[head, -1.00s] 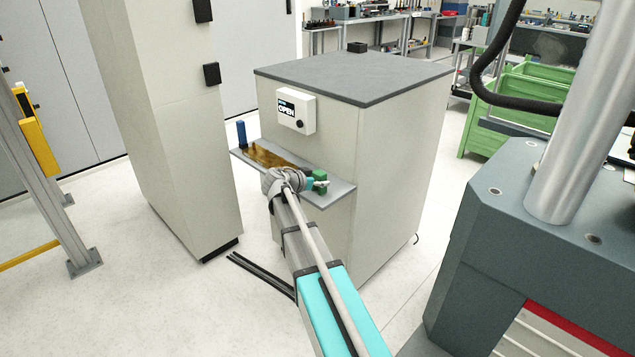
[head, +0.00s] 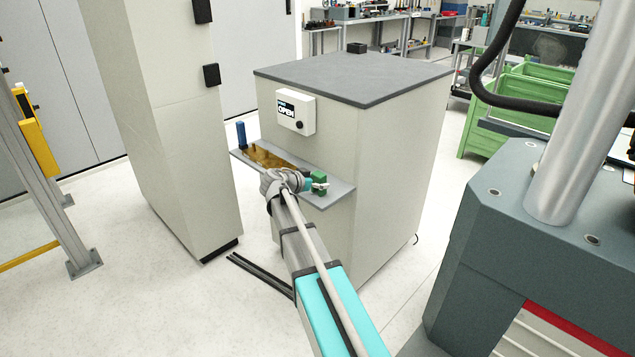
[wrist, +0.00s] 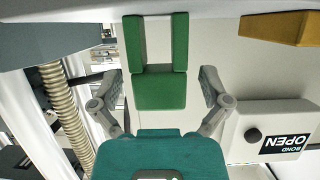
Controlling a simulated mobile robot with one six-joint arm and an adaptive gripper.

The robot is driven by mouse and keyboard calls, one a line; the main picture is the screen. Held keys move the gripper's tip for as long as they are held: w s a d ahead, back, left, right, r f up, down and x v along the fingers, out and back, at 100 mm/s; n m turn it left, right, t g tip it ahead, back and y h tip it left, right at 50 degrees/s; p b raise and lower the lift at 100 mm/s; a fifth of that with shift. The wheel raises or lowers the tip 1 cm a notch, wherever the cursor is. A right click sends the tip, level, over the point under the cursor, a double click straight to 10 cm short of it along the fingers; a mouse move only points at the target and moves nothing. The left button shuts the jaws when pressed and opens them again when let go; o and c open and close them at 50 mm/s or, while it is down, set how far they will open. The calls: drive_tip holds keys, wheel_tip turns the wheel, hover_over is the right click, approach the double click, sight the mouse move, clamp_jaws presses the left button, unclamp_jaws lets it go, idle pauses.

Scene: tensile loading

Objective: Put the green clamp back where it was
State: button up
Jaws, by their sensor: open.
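The green clamp (head: 319,178) stands on the right end of the grey shelf (head: 335,194) on the cabinet's front. In the wrist view the green clamp (wrist: 160,88) is a U-shaped block, with its base toward my palm and its two arms pointing away. My gripper (head: 312,185) is at that end of the shelf, at the clamp. In the wrist view my gripper (wrist: 161,78) is open, with one finger on each side of the clamp and a visible gap to both. My wrist hides part of the shelf front.
A brass-coloured piece (head: 270,156) and a blue cylinder (head: 241,134) occupy the shelf's left part. A white box reading OPEN (head: 296,111) is mounted above the shelf. A tall cabinet (head: 175,120) stands left; a grey machine (head: 530,240) stands right.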

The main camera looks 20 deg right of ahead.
drive_tip(key=p+v, duration=0.4)
drive_tip(key=v, duration=0.7)
drive_tip(key=shift+a, duration=0.2)
drive_tip(key=shift+s, duration=0.15)
drive_tip(key=s+a+f+n+g+y, duration=0.1)
drive_tip(key=s+a+f+n+y, duration=0.2)
drive_tip(key=s, duration=0.4)
drive_tip(key=s+a+f+n+g+y, duration=0.2)
drive_tip(key=s+a+f+n+y, duration=0.2)
drive_tip(key=s+a+n+y, duration=0.1)
drive_tip(key=s+a+f+n+g+y, duration=0.1)
drive_tip(key=s+a+f+n+y, duration=0.3)
drive_tip(key=s, duration=0.6)
drive_tip(key=shift+a+f+n+y, duration=0.2)
drive_tip(key=shift+a+n+y, duration=0.25)
drive_tip(key=shift+n, duration=0.65)
wheel_tip(320, 180, up, 22)
drive_tip(key=p, duration=2.1)
drive_tip(key=shift+f+p, duration=0.2)
drive_tip(key=shift+p, duration=0.15)
